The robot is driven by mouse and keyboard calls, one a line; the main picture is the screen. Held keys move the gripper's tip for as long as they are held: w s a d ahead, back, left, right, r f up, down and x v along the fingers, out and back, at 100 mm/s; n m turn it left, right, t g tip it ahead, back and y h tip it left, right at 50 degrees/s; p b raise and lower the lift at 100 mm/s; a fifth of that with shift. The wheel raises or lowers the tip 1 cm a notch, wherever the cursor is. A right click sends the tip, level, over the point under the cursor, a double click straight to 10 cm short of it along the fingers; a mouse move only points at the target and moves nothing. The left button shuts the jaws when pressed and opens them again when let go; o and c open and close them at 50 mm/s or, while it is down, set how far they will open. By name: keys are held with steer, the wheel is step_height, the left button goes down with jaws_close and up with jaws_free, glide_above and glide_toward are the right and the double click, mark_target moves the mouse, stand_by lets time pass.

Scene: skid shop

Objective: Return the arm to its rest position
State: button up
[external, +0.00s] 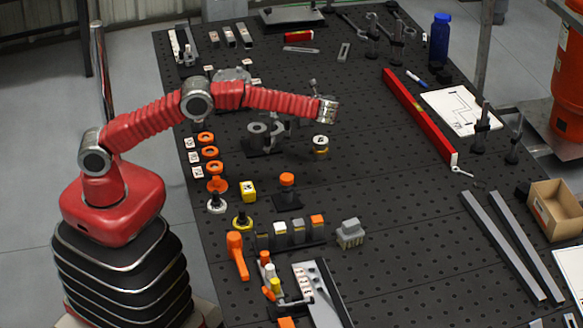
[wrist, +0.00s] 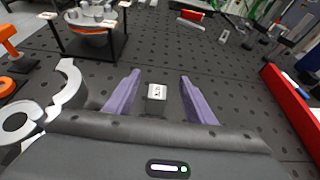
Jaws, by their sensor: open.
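My red arm reaches out from its base at the left over the black perforated table (external: 400,205). My gripper (external: 330,112) is at the arm's far end, above the middle of the table. In the wrist view my gripper (wrist: 158,88) shows two purple fingers spread apart with nothing held between them. A small white labelled block (wrist: 156,92) shows between the fingers, on the table surface beyond them.
A grey metal part (external: 262,135) and a brass-and-white knob (external: 320,146) stand below the forearm.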

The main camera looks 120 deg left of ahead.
steer(key=d+r+n+t+h, duration=0.1)
steer(key=d+r+t, duration=0.25)
steer(key=d, duration=0.65)
steer(key=d+r+n+t+h, duration=0.15)
steer(key=d+r, duration=0.25)
steer(key=d, duration=0.6)
steer(key=d+r+n+t, duration=0.1)
steer(key=d+r+t, duration=0.3)
steer(key=d, duration=0.6)
steer(key=s+d+f+n+t+h, duration=0.2)
steer(key=s+d, duration=0.7)
steer(key=d, duration=0.5)
steer(key=s+d+f+n+t+h, duration=0.3)
steer(key=s+d+h, duration=0.2)
steer(key=s+d, duration=0.4)
steer(key=d, duration=0.5)
steer(key=shift+s+d+f+t, duration=0.2)
steer(key=shift+s+d+t, duration=0.1)
steer(key=shift+d+t, duration=0.1)
